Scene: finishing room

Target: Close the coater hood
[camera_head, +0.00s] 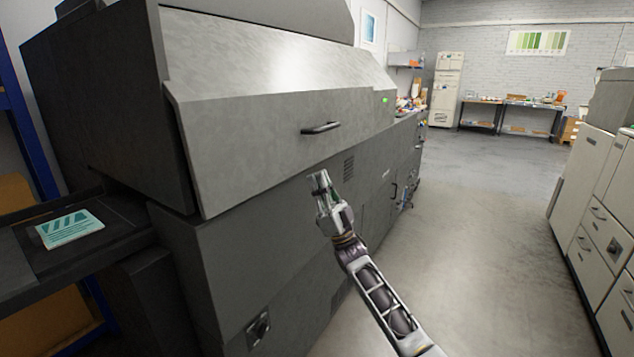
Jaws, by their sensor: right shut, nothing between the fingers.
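The coater hood (265,110) is the large grey panel on the front of the coater (225,255). It hangs down over the upper front of the machine, with its lower edge close to the lower body. A dark bar handle (321,128) sits on its front, and a small green light glows at its right end. My right gripper (320,181) is shut and empty. It is in front of the coater, below the handle in the picture and apart from it. My left gripper is not in view.
A dark side table (115,240) at the left carries a teal and white printed sheet (69,229). Pale cabinets (595,200) stand along the right. The grey floor (480,210) between them and the coater is clear. Benches with small items stand at the back wall.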

